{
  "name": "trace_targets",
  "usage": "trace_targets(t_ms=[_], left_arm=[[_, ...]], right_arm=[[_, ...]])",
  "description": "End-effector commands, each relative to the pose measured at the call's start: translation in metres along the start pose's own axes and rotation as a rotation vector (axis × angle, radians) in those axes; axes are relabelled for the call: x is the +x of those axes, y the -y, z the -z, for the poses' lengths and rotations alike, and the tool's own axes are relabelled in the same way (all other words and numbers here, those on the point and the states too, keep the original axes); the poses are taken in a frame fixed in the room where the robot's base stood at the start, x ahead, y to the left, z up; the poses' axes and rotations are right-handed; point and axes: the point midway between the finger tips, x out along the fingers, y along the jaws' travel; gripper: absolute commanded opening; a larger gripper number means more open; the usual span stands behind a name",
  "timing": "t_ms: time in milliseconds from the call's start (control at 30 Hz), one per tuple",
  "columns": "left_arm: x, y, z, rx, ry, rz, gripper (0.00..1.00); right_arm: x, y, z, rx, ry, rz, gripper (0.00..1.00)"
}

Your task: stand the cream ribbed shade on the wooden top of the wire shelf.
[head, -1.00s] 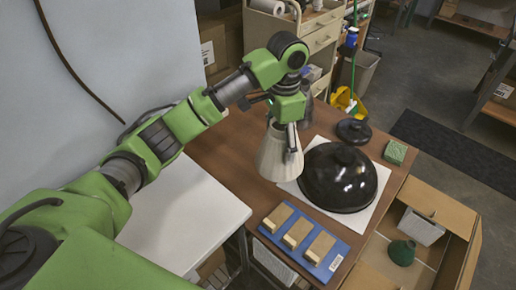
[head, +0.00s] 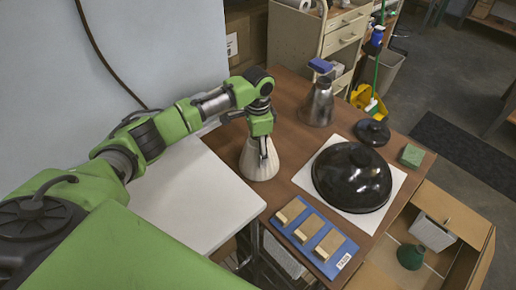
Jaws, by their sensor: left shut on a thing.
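The cream ribbed shade (head: 258,165) is upright in the head view, wide end down, over the left edge part of the brown wooden top (head: 300,150), close to the white table. My left gripper (head: 264,148) is above it and shut on its narrow upper part. The fingertips are partly hidden against the shade. I cannot tell whether the shade's lower rim touches the wood. Dark metal framing shows below the wooden top's front edge. My right gripper is not in view.
A black dome (head: 352,178) on a white sheet, a blue tray (head: 322,262) with wooden blocks, a metal pitcher (head: 318,104), a black lid (head: 372,132) and a green block (head: 412,155) share the wooden top. A white table (head: 190,200) adjoins left; an open carton (head: 455,215) stands right.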

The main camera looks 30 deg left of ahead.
Motion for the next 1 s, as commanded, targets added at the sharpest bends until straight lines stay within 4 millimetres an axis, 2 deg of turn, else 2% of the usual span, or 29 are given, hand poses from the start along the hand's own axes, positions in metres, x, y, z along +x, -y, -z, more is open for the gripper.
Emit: trace_targets(t_ms=[400, 433, 500, 867, 1000], left_arm=[[0.006, 0.000, 0.001, 0.000, -0.002, 0.001, 0.42], [0.008, 0.000, 0.000, 0.000, -0.001, 0.001, 0.74], [0.007, 0.000, 0.000, 0.000, -0.001, 0.001, 0.88], [0.006, 0.000, 0.000, 0.000, -0.001, 0.002, 0.88], [-0.008, 0.001, 0.001, 0.000, -0.003, 0.004, 0.88]], right_arm=[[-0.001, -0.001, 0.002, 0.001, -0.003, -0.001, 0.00], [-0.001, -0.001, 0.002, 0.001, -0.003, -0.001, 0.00], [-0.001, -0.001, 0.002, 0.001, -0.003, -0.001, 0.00], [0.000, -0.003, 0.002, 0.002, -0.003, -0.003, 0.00], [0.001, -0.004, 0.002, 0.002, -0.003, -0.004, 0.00]])
